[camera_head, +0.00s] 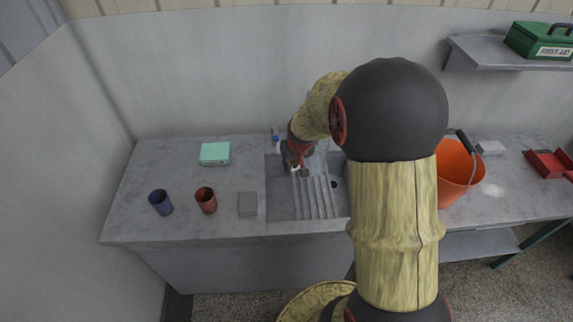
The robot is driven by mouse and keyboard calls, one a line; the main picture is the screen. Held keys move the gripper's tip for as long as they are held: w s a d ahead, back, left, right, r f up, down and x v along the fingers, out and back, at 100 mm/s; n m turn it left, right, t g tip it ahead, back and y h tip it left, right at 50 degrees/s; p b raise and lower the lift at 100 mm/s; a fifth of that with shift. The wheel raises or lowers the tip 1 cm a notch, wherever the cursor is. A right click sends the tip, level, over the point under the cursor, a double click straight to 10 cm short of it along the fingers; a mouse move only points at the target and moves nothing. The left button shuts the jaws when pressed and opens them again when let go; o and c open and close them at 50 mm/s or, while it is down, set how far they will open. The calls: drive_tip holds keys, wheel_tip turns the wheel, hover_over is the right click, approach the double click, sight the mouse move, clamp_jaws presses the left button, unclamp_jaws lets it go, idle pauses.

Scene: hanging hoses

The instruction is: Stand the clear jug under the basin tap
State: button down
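The grey metal sink unit (281,207) is set in the worktop, with a ribbed draining area (315,198). Part of the basin (341,200) shows at its right, with a dark round spot in it; my arm covers the rest. My gripper (297,169) is low over the back left of the sink unit, pointing down. Its fingers are too small and dark to tell whether they are open or hold anything. I cannot make out the clear jug or the tap; my arm hides much of the area behind the basin.
A small blue-topped item (276,143) stands behind my gripper. On the left worktop are a mint box (215,153), blue cup (161,202), red cup (206,200) and grey block (247,204). An orange bucket (456,172) stands right; a shelf (490,52) holds a green case (540,40).

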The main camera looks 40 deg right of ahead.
wheel_tip(320, 180, down, 7)
drive_tip(key=b, duration=0.4)
drive_tip(key=shift+r, duration=0.2)
drive_tip(key=shift+f+b, duration=0.55)
drive_tip(key=shift+b, duration=0.1)
idle(0.4)
drive_tip(key=c, duration=1.8)
unclamp_jaws()
drive_tip(key=shift+c, duration=0.2)
drive_tip(key=shift+o, duration=0.2)
drive_tip(key=v, duration=1.2)
